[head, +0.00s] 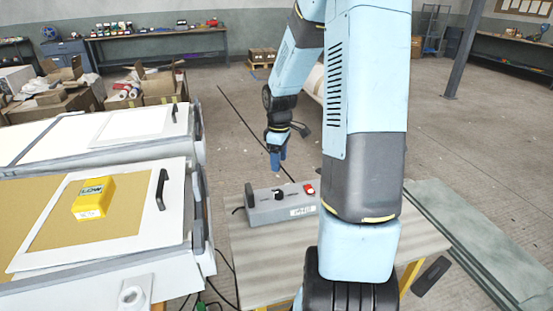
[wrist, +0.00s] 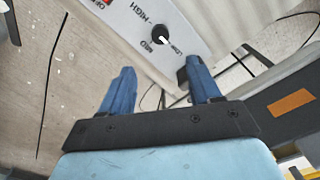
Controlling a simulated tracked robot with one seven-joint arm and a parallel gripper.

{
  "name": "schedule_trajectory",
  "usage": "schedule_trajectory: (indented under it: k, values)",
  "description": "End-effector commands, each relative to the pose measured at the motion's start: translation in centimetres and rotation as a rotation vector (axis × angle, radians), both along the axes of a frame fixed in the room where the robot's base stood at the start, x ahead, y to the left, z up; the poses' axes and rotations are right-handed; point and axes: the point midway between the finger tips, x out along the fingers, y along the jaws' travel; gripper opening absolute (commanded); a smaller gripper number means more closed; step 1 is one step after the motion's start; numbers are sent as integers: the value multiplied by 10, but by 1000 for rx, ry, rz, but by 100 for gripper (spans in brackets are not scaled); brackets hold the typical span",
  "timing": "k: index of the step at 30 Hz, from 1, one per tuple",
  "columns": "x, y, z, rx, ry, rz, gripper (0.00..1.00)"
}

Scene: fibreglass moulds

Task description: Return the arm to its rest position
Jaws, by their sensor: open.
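My arm rises in the middle of the head view and bends over, with my gripper (head: 277,158) pointing down above a grey control box (head: 262,212). In the wrist view my gripper (wrist: 160,85) shows two blue fingers spread apart with nothing between them. The control box (wrist: 185,20) lies beyond the fingertips, showing a black knob with a white pointer near the LOW mark, and MED, HIGH and OFF lettering. The box also carries a red switch at its right end in the head view. Whether a fingertip touches the box is unclear.
The box stands on a light table (head: 285,268). To the left is a white mould (head: 150,232) with a black handle and a yellow block (head: 93,198) on it. Cardboard boxes (head: 60,95) stand behind. Open floor (head: 235,110) lies beyond the table. A post (head: 463,50) stands at the right.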

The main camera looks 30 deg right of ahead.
Motion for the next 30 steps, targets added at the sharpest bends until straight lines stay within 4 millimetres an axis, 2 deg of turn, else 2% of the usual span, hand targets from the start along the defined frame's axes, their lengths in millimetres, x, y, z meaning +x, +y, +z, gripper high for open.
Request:
schedule_trajectory:
  k: [7,11,20,30]
  values:
    - [0,0,1,-1,-1,-2,62]
    - [-4,5,14,-18,-15,-23,62]
    - [-35,35,81,-79,-95,-164,62]
    - [-85,69,148,-90,-219,-347,62]
